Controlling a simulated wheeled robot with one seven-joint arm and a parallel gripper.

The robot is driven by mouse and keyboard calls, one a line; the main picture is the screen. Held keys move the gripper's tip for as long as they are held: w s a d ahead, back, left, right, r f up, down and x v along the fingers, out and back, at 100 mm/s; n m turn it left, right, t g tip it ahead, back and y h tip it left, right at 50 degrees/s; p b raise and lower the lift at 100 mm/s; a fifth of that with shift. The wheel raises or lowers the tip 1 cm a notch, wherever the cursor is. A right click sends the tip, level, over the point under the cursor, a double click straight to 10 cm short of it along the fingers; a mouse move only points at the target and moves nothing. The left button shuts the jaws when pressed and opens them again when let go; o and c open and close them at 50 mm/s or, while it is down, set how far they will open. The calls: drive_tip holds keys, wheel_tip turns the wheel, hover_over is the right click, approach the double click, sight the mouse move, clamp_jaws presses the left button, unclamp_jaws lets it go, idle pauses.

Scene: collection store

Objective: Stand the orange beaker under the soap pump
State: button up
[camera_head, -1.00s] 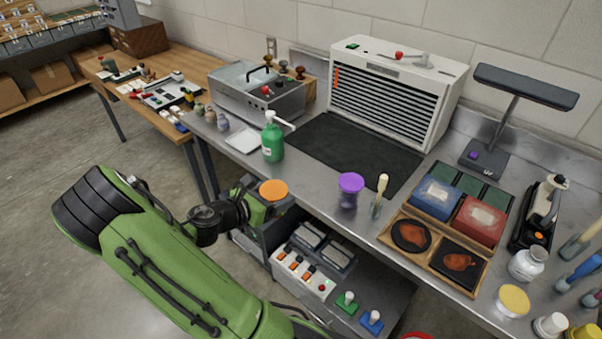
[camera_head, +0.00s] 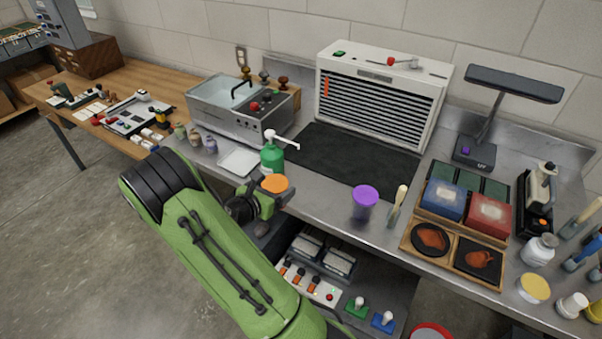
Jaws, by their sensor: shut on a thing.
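The green soap pump bottle (camera_head: 271,158) with a white head and a spout pointing right stands on the steel bench, left of the dark mat. The orange beaker (camera_head: 275,184) is held in my gripper (camera_head: 267,195), with its orange top showing. It is in front of the bottle and overlaps its lower part in the picture. I cannot tell the gap between them or whether the beaker touches the bench. The beaker's lower part and the fingertips are mostly hidden by my gripper and arm.
A purple beaker (camera_head: 364,202) and a brush (camera_head: 397,207) stand near the bench's front edge to the right. A white tray (camera_head: 239,161) lies left of the bottle. The black mat (camera_head: 350,160) behind is bare.

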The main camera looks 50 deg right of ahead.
drive_tip(key=d, duration=0.8)
drive_tip(key=w+d, duration=0.1)
drive_tip(key=d, duration=0.2)
drive_tip(key=shift+d+f, duration=0.1)
drive_tip(key=shift+d, duration=0.3)
drive_tip(key=shift+w+f, duration=0.1)
drive_tip(key=shift+f, duration=1.55)
drive_tip(key=shift+f, duration=0.15)
drive_tip(key=o, duration=0.8)
